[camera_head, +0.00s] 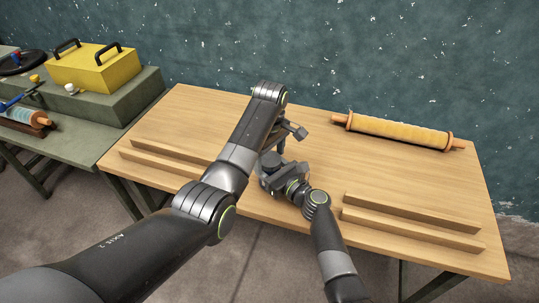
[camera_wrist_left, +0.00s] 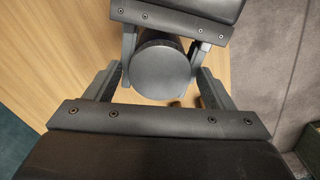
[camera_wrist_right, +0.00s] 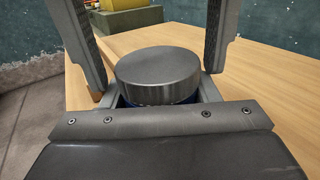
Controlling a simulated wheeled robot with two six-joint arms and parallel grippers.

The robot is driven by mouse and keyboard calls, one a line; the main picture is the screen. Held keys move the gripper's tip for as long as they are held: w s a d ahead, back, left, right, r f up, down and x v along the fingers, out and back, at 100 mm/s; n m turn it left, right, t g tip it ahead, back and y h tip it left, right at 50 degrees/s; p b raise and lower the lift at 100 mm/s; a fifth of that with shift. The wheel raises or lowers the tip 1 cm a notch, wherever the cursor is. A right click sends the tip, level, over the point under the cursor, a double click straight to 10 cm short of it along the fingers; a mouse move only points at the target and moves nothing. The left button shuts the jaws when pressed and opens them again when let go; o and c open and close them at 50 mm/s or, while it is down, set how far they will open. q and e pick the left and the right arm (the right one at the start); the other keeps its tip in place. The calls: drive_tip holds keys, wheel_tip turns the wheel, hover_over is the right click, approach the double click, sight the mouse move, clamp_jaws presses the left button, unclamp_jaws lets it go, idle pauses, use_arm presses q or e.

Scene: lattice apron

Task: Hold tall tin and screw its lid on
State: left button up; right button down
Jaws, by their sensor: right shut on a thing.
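The tall tin (camera_wrist_right: 126,103) is mostly hidden; only a sliver of blue shows under the lid in the right wrist view. The round grey lid (camera_wrist_right: 158,76) with a ribbed edge sits on top of the tin; its flat top also shows in the left wrist view (camera_wrist_left: 162,66). My right gripper (camera_wrist_right: 157,88) is shut on the tin below the lid. My left gripper (camera_wrist_left: 157,73) is open above, its fingers on either side of the lid with gaps. In the head view my left gripper (camera_head: 281,146) is just above the right one (camera_head: 274,170), and the tin is hidden.
A wooden table (camera_head: 400,187) lies below, with low wooden rails (camera_head: 412,220) at right front and more (camera_head: 165,155) at left. A side bench (camera_head: 75,140) holds a yellow box (camera_head: 90,70). The table's right middle is clear.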

use_arm(q)
drive_tip(key=shift+r, duration=2.3)
drive_tip(key=o, duration=0.5)
drive_tip(key=shift+c, duration=0.2)
use_arm(e)
drive_tip(key=shift+c, duration=2.2)
unclamp_jaws()
use_arm(q)
drive_tip(key=shift+s+d+f, duration=0.1)
